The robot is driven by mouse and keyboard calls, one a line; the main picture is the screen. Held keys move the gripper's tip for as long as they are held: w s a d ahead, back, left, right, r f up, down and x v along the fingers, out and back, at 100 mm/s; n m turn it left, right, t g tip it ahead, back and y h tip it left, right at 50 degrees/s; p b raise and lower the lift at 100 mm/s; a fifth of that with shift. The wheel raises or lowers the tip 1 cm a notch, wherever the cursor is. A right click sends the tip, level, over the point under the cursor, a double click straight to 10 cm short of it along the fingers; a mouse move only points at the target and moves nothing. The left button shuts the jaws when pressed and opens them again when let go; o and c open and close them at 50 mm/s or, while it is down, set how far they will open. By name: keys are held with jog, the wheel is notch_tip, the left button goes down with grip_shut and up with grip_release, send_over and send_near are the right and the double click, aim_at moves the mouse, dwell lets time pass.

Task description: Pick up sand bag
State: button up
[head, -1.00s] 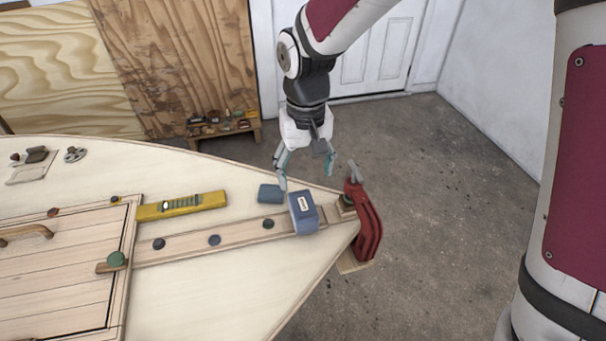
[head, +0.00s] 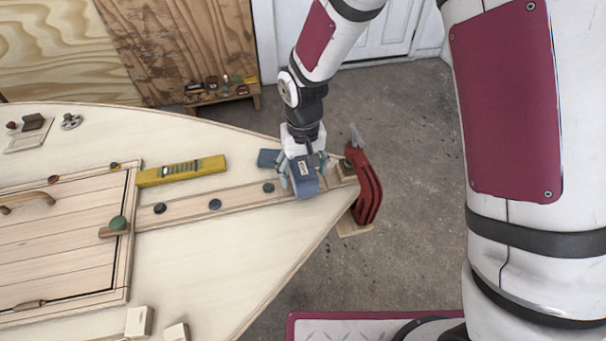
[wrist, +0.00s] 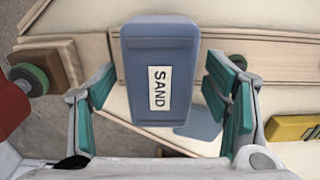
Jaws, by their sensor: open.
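The sand bag (wrist: 160,60) is a blue block with a white label reading SAND. In the head view the sand bag (head: 304,183) rests on the wooden strip near the pointed end of the plywood hull. My gripper (wrist: 168,100) is open, with its teal-padded fingers on either side of the bag. Gaps show between the pads and the bag in the wrist view. In the head view my gripper (head: 303,172) is down at the bag and partly covers it.
A red clamp (head: 366,186) grips the hull tip just right of the bag. A smaller blue block (head: 268,158) lies to the left. A yellow level (head: 182,171) lies further left. Dark round knobs sit along the strip.

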jog(key=shift+f, duration=0.7)
grip_shut()
jog(key=shift+r, duration=0.1)
